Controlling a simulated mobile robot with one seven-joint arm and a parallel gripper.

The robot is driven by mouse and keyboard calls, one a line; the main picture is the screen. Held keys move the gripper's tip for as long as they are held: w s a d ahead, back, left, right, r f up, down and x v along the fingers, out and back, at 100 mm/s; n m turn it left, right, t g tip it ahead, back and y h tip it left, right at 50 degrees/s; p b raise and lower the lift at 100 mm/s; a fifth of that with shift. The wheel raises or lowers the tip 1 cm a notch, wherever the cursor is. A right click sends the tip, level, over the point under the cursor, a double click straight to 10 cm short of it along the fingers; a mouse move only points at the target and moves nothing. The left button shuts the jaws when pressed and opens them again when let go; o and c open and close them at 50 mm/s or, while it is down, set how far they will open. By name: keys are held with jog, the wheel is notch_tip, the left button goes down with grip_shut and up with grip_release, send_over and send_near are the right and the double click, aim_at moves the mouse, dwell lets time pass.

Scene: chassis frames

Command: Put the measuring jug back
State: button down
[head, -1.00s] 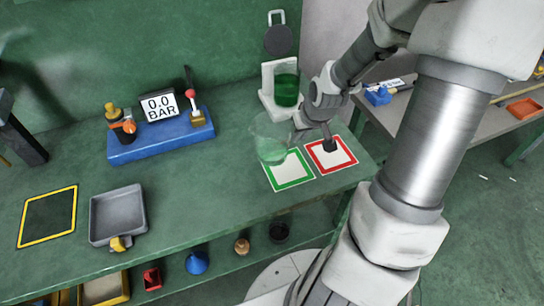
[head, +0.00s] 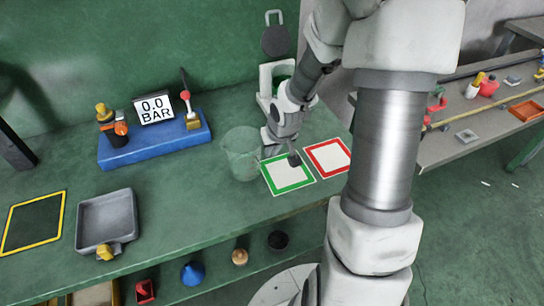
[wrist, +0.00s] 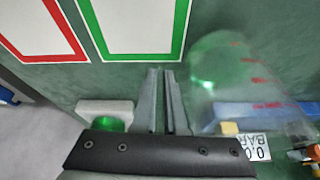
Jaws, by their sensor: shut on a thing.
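The measuring jug (head: 239,153) is clear, with red marks that show in the wrist view (wrist: 250,75). It appears upright over the green bench, left of the green-framed white pad (head: 288,174). My gripper (wrist: 163,75) is shut on the jug, on its right side in the head view. The hold looks to be at the handle, but the handle is hard to make out. I cannot tell whether the jug touches the bench. A green tint shows through its wall; I cannot tell whether that is liquid.
A red-framed pad (head: 328,155) lies right of the green one. A white stand (head: 264,84) with a green vessel is behind my arm. A blue gauge base (head: 155,147), grey tray (head: 106,220) and yellow-framed dark pad (head: 33,223) stand left. Bench between tray and jug is clear.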

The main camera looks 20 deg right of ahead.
jog(key=shift+f, duration=0.9)
jog(key=shift+f, duration=0.1)
jog(key=shift+f+b, duration=0.15)
jog(key=shift+b, duration=0.2)
jog(key=c, duration=1)
grip_release()
jog(key=shift+o, duration=0.2)
jog(key=shift+r+p, duration=0.35)
jog(key=p+v, duration=0.6)
jog(key=v, duration=0.5)
jog(key=shift+s+r, duration=0.25)
jog(key=shift+r, duration=0.1)
